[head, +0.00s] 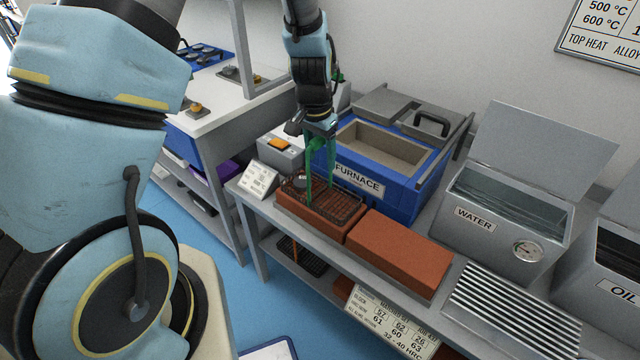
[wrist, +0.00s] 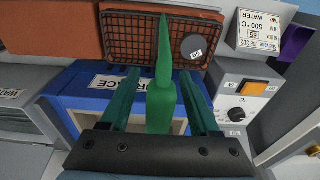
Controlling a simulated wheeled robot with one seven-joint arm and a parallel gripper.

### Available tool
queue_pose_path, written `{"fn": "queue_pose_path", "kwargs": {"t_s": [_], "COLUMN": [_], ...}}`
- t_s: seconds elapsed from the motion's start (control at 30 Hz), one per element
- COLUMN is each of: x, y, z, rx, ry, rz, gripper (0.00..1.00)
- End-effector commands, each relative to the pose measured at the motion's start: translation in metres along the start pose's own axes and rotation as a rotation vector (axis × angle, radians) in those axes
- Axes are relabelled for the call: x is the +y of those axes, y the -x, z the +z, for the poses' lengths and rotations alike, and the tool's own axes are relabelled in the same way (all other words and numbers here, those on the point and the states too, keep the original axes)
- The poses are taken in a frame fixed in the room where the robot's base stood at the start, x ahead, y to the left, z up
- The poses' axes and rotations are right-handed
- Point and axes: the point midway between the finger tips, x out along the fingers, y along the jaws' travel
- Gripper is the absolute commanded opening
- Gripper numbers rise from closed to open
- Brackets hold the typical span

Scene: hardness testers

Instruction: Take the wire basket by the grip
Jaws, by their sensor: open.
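The dark wire basket (head: 345,213) sits on a red-brown brick in front of the furnace. In the wrist view, the basket (wrist: 128,44) holds a grey round piece (wrist: 193,46) with a small label. Its green grip (wrist: 162,100) stands up toward my wrist camera, wide near me and narrowing to a point. It also shows green in the head view (head: 316,145). My gripper (wrist: 160,88) is open, with one teal finger on each side of the grip. In the head view, my gripper (head: 321,133) points down over the basket; whether a finger touches the grip cannot be told.
The blue furnace (head: 388,193), its top opening showing, stands right behind the basket. A second brick (head: 400,252) lies to the right, then the water tank (head: 475,222) and a slatted rack (head: 512,310). A small sign (head: 258,179) and a control box (head: 279,150) stand left.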

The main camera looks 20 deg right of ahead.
Motion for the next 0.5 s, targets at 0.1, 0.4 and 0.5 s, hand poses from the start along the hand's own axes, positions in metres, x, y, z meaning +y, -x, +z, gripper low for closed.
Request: {"fn": "queue_pose_path", "kwargs": {"t_s": [0.1, 0.4, 0.5], "x": [0.0, 0.0001, 0.0001], "y": [0.0001, 0.0004, 0.0004], "z": [-0.0002, -0.0001, -0.0001], "rx": [0.001, 0.0, 0.001], "ry": [0.0, 0.0, 0.0], "rz": [0.0, 0.0, 0.0], "gripper": [0.62, 0.29, 0.17]}}
